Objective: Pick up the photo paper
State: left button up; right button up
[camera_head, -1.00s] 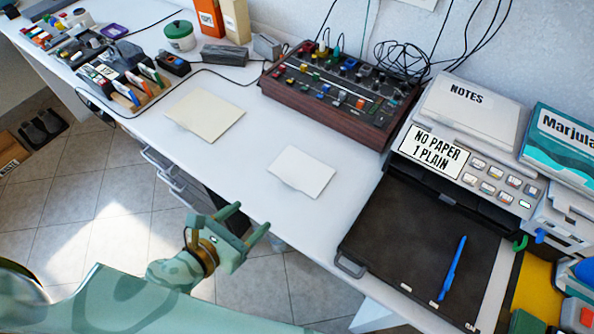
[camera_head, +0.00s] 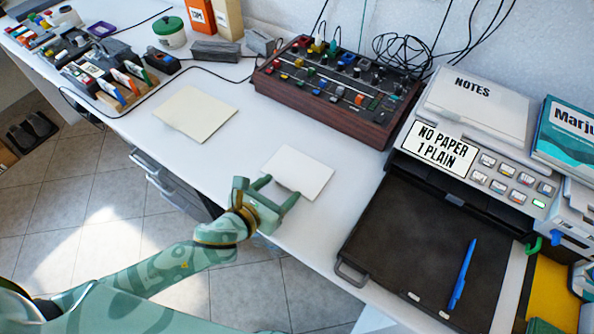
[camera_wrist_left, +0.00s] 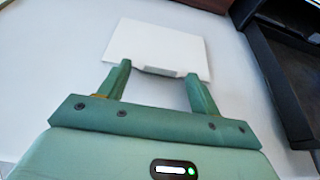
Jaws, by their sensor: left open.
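A small white paper stack (camera_head: 299,172) lies flat on the white desk, below the mixer in the head view; it also shows in the left wrist view (camera_wrist_left: 158,45). A larger cream paper stack (camera_head: 195,114) lies to its left. I cannot read on either which is the photo paper. My left gripper (camera_head: 277,191) is open and empty at the desk's front edge, its fingers pointing at the near edge of the white stack. In the left wrist view the fingertips (camera_wrist_left: 159,72) straddle part of that edge, where a small grey patch shows. Contact is unclear. My right gripper is not visible.
A printer with a dark tray (camera_head: 425,242) and a blue pen (camera_head: 462,274) stands at the right, its sign (camera_head: 440,150) reading "NO PAPER 1 PLAIN". A wood-sided mixer (camera_head: 340,92) stands behind the white stack. Bare desk lies between the two stacks.

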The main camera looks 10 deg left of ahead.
pick_arm(q)
jog(key=c, duration=1.1)
jog(key=shift+r, duration=0.1)
